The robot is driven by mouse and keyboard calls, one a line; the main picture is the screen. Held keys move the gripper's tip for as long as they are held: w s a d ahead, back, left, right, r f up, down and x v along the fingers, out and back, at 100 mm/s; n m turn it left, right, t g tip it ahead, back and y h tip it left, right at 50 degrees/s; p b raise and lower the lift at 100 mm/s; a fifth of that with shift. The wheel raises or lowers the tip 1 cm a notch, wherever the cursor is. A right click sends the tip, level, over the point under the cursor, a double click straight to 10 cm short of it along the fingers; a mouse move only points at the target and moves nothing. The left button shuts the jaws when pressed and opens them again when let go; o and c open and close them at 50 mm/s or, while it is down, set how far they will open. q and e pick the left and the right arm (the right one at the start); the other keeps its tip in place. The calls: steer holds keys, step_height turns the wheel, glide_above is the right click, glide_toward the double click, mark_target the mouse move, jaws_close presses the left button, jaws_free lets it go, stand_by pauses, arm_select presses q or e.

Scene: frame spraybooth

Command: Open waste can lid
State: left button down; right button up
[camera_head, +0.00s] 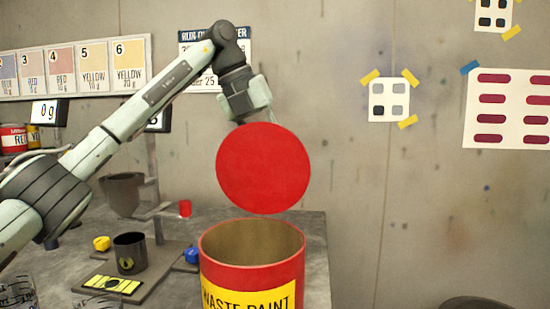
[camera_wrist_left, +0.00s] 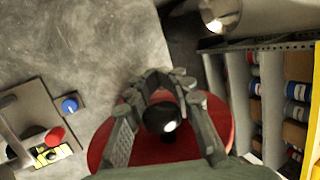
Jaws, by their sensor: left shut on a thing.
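The waste can (camera_head: 253,278) is a red drum with a yellow "WASTE PAINT" label. Its top is uncovered and I see its tan inside. The round red lid (camera_head: 263,168) hangs above the can, tilted with its flat face toward the head camera. My left gripper (camera_head: 246,98) reaches down behind the lid, its fingertips hidden there. In the left wrist view the gripper (camera_wrist_left: 163,88) is shut around the lid's black round knob (camera_wrist_left: 160,118), with the red lid (camera_wrist_left: 102,146) beneath. My right gripper is in neither view.
A grey table (camera_head: 312,240) stands behind and left of the can. A shelf with rolls or cans (camera_wrist_left: 275,95) is at right in the wrist view.

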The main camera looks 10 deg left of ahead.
arm_select(q)
steer(key=shift+a+f, duration=0.1)
steer(key=shift+f, duration=0.35)
steer(key=c, duration=1.4)
jaws_free()
steer(key=shift+w, duration=0.2)
steer(key=shift+o, duration=0.6)
steer(key=shift+s+r, duration=0.1)
steer(key=shift+r, duration=0.1)
steer(key=w+v, duration=0.1)
steer(key=v, duration=0.7)
steer(key=shift+w+r, duration=0.55)
steer(key=shift+w, duration=0.05)
steer(key=shift+a, duration=0.15)
steer(key=v, duration=0.7)
steer(key=shift+r, duration=0.25)
steer(key=shift+a, duration=0.1)
